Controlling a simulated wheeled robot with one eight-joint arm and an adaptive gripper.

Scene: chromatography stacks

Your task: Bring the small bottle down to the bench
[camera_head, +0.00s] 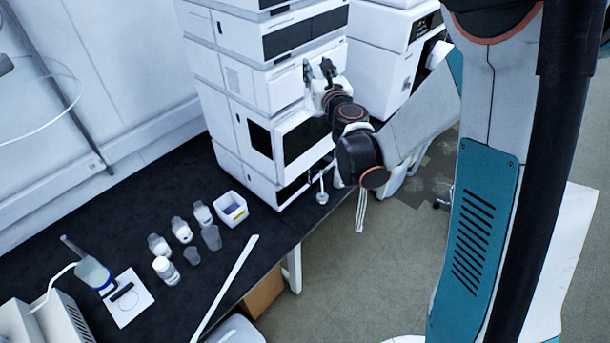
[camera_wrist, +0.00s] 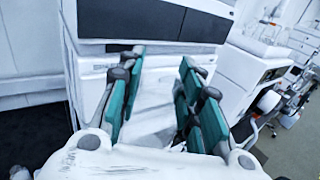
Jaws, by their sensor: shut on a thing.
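My gripper (camera_head: 319,73) is raised in front of the white instrument stack (camera_head: 255,88), well above the bench (camera_head: 95,222). In the wrist view its teal-padded fingers (camera_wrist: 163,62) stand on either side of a pale, translucent thing (camera_wrist: 155,98), which I take to be the small bottle. The gripper is shut on it. Its outline is faint against the white stack behind it. In the head view the fingers and wrist hide the held thing, so I cannot tell its tilt there.
Several bottles (camera_head: 182,231) and clear beakers (camera_head: 210,238) stand on the dark bench, beside a white box (camera_head: 231,208). A white strip (camera_head: 226,288) lies along the front edge. Bare bench lies behind the bottles.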

